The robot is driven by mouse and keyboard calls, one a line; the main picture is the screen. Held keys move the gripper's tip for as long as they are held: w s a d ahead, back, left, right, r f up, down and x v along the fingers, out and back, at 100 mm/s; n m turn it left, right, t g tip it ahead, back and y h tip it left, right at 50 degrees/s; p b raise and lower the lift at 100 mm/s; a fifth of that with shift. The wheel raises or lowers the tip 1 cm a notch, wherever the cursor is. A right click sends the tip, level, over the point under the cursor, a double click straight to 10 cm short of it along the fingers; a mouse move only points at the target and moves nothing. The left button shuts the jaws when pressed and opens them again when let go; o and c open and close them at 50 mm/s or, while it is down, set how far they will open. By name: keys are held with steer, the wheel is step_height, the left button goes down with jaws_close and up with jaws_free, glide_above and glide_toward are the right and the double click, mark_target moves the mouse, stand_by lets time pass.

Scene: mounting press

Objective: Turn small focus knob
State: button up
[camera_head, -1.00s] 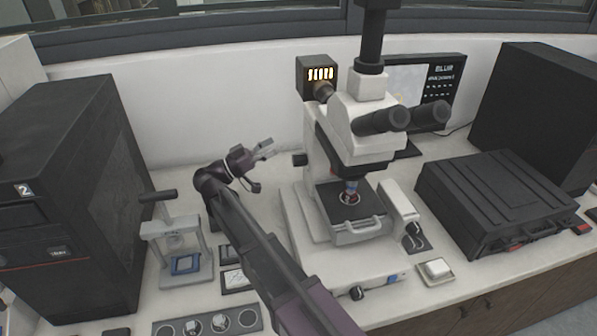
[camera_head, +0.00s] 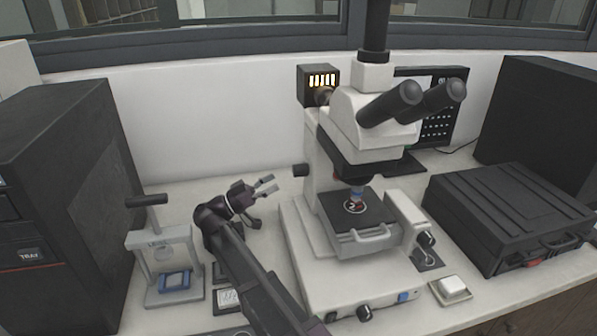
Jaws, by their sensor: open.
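A white microscope (camera_head: 372,130) with black eyepieces stands in the middle of the bench. A small black knob (camera_head: 300,170) sticks out from its left side, level with the stage. Another dark knob (camera_head: 427,239) shows low on its right side, and a black knob (camera_head: 364,313) sits on the front of its base. I cannot tell for sure which is the small focus knob. My gripper (camera_head: 268,184) is open and empty, left of the microscope. It is a little below and left of the left-side knob in the picture, apart from it.
A small hand press (camera_head: 140,238) with a blue part stands at the left beside a large black cabinet (camera_head: 70,190). A black case (camera_head: 510,215) lies at the right. A small white block (camera_head: 452,289) is at the front right. Bench behind my gripper is clear.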

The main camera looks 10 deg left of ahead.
mark_target(298, 169)
steer(key=shift+d, duration=0.1)
steer(key=shift+p+x, duration=1.45)
steer(key=shift+x, duration=2.25)
steer(key=c, duration=1.1)
